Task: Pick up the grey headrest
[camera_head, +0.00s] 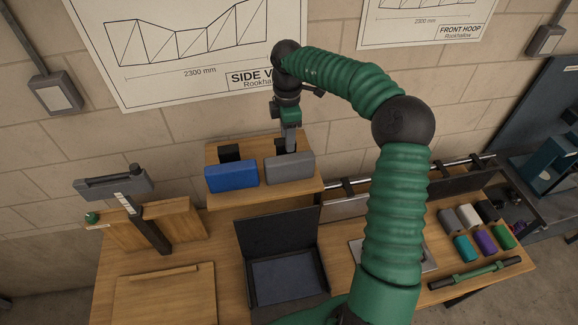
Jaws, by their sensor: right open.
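The grey headrest (290,168) is a rounded block on a raised wooden stand (270,198) at the back of the bench. It sits just right of a blue block of like shape (232,176). My right gripper (290,146) points down from above, with its fingertips at the top rear edge of the grey headrest. It is open. The fingers partly overlap a dark upright piece behind the headrest, and I cannot tell whether they touch the headrest. My left gripper is not in view.
A dark open case (284,278) stands in front of the stand. A tilted dark bracket on a post (114,186) is at left. Several small coloured blocks (484,243) and a green-gripped bar (476,273) lie at right. The wall with posters is close behind.

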